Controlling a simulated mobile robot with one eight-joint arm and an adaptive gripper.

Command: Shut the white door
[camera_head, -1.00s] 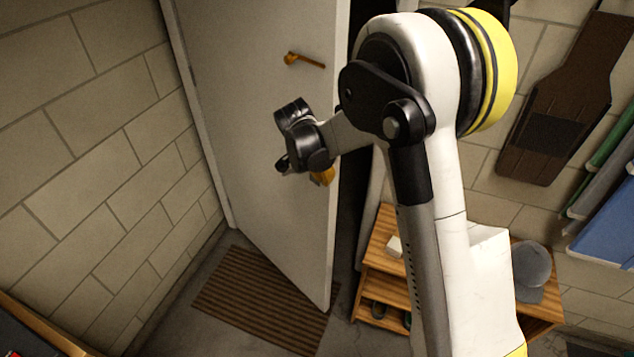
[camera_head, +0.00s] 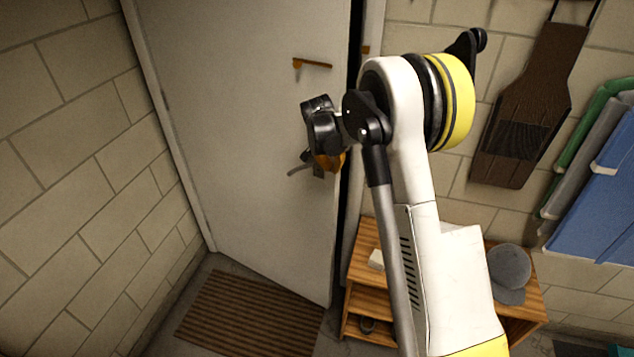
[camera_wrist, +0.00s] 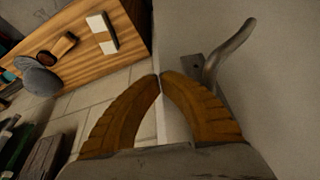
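The white door (camera_head: 245,130) stands slightly ajar in the head view, with a narrow dark gap along its right edge. A brass-coloured latch (camera_head: 312,64) sits high on it. A grey lever handle (camera_head: 299,170) shows lower down, partly hidden by my gripper (camera_head: 328,161), which is in front of the door near its right edge. In the wrist view the orange fingers of my gripper (camera_wrist: 160,77) meet at the tips with nothing between them. The lever handle (camera_wrist: 230,48) is just right of them, on the pale door face (camera_wrist: 270,100). Contact with the door is unclear.
A wooden shelf unit (camera_head: 365,268) with a grey cap (camera_head: 508,268) stands right of the doorway. A striped mat (camera_head: 250,315) lies on the floor before the door.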

